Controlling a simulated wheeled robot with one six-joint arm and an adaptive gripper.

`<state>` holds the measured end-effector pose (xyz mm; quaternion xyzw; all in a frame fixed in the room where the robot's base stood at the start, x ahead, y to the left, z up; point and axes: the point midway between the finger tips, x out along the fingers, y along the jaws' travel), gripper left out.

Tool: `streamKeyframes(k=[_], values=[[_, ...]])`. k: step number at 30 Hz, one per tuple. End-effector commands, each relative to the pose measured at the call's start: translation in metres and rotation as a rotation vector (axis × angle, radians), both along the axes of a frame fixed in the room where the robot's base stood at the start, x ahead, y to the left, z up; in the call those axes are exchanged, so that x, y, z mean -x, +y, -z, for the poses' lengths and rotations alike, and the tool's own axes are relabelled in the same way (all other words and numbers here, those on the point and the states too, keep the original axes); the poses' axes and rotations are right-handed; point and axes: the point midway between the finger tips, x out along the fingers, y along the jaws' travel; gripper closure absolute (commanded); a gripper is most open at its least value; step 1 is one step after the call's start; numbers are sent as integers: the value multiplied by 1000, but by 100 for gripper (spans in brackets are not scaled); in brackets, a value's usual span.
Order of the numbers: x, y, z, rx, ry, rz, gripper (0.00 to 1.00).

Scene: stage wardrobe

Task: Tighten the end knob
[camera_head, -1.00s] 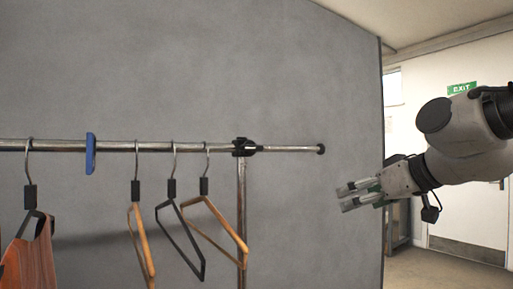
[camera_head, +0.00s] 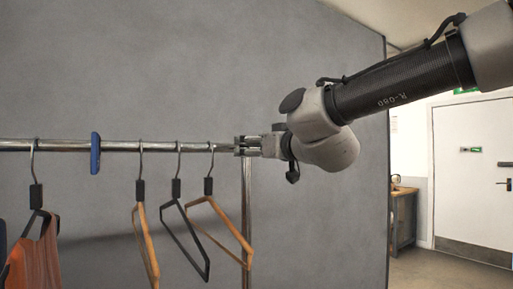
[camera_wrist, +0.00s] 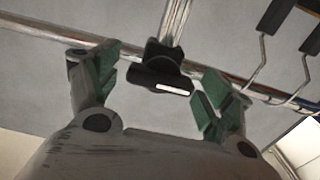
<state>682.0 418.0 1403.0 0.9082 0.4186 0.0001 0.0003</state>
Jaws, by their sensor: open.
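In the wrist view a black knob (camera_wrist: 160,78) with a white stripe projects from the black clamp (camera_wrist: 163,52), where the upright meets the metal rail (camera_wrist: 28,30). The stripe lies nearly level, tilting slightly down to the right. My gripper (camera_wrist: 158,82) is open, with one green-padded finger on each side of the knob and a visible gap to both. In the head view my gripper (camera_head: 240,146) is at the rail joint and hides the clamp, knob and the rail's right end. I cannot tell the remaining depth to the knob.
Several hangers, including a wooden one (camera_head: 146,245) and a dark one (camera_head: 192,245), hang left of the upright (camera_head: 247,205). A blue marker (camera_head: 95,153) sits on the rail. An orange garment (camera_head: 36,258) hangs far left. A grey wall (camera_head: 330,235) stands behind.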

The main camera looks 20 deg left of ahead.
Motion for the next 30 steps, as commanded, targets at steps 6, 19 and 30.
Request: streamKeyframes(k=[6,19,30], values=[[-1,1,-1,-1,-1,0,20],[-1,1,0,-1,1,0,66],[-1,1,0,-60,72,0,66]])
